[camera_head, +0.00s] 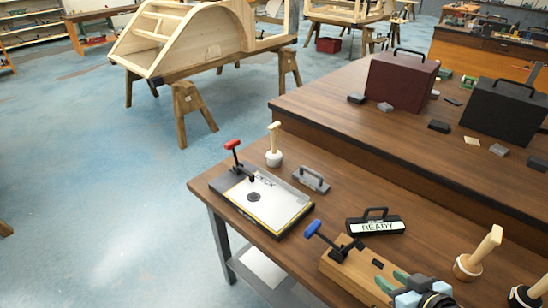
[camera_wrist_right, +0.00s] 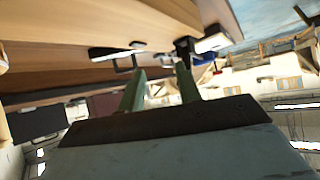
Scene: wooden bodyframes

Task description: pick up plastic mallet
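A mallet with a white, plastic-looking head (camera_head: 273,158) and a pale handle stands head-down at the far edge of the near workbench. A second mallet with a pale handle (camera_head: 479,252) stands at the right, and a third (camera_head: 531,293) is cut off at the lower right corner. My right gripper (camera_head: 394,280) is low in the head view, near the wooden block with the blue-handled clamp. Its green fingers are apart and empty, as the right wrist view also shows (camera_wrist_right: 160,78). It is well away from the white-headed mallet. My left gripper is out of view.
A board with a red-handled clamp (camera_head: 260,205) lies beside the white-headed mallet. A grey handled block (camera_head: 311,179), a "READY" block (camera_head: 375,222) and a wooden clamp block (camera_head: 350,268) are nearby. A raised bench (camera_head: 350,130) with cases stands behind.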

